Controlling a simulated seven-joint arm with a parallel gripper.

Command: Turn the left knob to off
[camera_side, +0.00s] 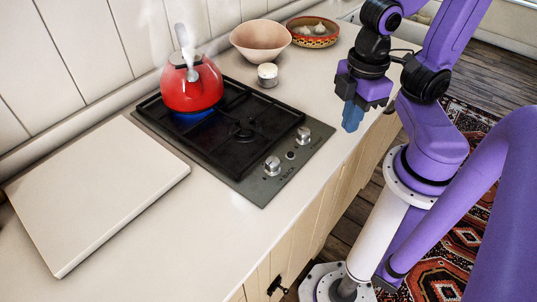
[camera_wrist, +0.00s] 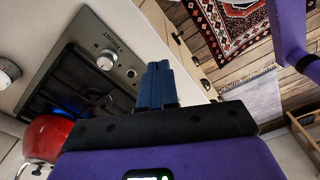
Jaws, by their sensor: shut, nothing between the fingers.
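The hob (camera_side: 219,171) has two silver knobs on its front panel. The left knob (camera_side: 272,166) stands nearest the camera in the side view; its pointer direction is too small to read. The right knob (camera_side: 303,135) also shows in the wrist view (camera_wrist: 105,60). I cannot make out the left knob in the wrist view; my gripper may hide it. A red kettle (camera_side: 192,88) sits over a lit blue flame (camera_side: 194,117) at the back left. My gripper (camera_side: 352,116) is shut and empty, fingers down, raised near the counter's front edge, right of both knobs and touching neither.
A white board (camera_side: 96,188) lies left of the hob. A small pale pot (camera_side: 267,74), a pinkish bowl (camera_side: 260,42) and a patterned bowl (camera_side: 313,34) stand behind and right of it. The counter in front of the knobs is clear.

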